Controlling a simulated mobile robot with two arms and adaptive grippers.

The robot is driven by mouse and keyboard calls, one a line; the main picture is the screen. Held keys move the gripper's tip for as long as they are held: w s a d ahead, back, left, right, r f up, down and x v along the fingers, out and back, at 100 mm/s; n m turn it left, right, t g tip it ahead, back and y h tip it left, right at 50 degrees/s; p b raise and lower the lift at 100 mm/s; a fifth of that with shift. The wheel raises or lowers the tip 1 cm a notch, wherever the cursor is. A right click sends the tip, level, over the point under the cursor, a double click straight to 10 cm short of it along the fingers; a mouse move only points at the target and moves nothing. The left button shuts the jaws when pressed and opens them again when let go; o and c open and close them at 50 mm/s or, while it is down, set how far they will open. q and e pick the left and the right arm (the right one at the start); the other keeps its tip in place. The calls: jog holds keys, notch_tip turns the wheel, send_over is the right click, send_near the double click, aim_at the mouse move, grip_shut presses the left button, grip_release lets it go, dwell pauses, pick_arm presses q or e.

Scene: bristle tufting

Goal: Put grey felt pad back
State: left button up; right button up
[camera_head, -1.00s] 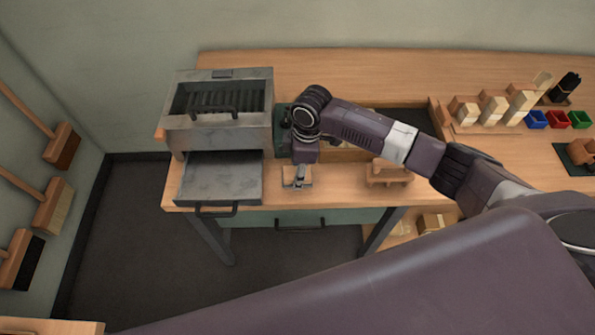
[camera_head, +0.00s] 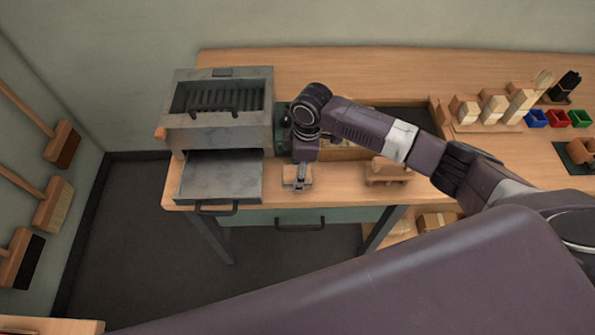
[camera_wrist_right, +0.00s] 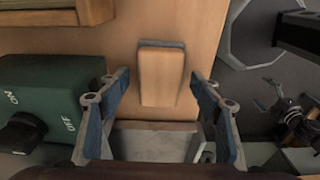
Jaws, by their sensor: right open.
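My right gripper (camera_head: 297,184) hangs over the front of the bench, just right of the pulled-out grey tray. In the right wrist view its two blue-padded fingers (camera_wrist_right: 158,115) are spread apart. A small wooden block with a grey-blue layer along its edge, which looks like the felt pad (camera_wrist_right: 160,75), lies on the bench top ahead of and between the fingers. No finger visibly touches it. In the head view the gripper largely covers this spot. My left gripper is not in view.
The metal oven-like box (camera_head: 219,135) with its tray (camera_head: 220,178) stands to the left. A green switch box (camera_wrist_right: 45,100) is close beside the fingers. A wooden stand (camera_head: 388,172) stands to the right. The bench's front edge is near.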

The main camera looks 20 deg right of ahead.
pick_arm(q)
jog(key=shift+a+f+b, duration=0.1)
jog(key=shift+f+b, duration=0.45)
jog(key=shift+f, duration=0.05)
pick_arm(e)
notch_tip(320, 180, up, 12)
jog(key=d, duration=0.1)
jog(key=shift+s+d+f, duration=0.15)
jog(key=shift+f, duration=0.1)
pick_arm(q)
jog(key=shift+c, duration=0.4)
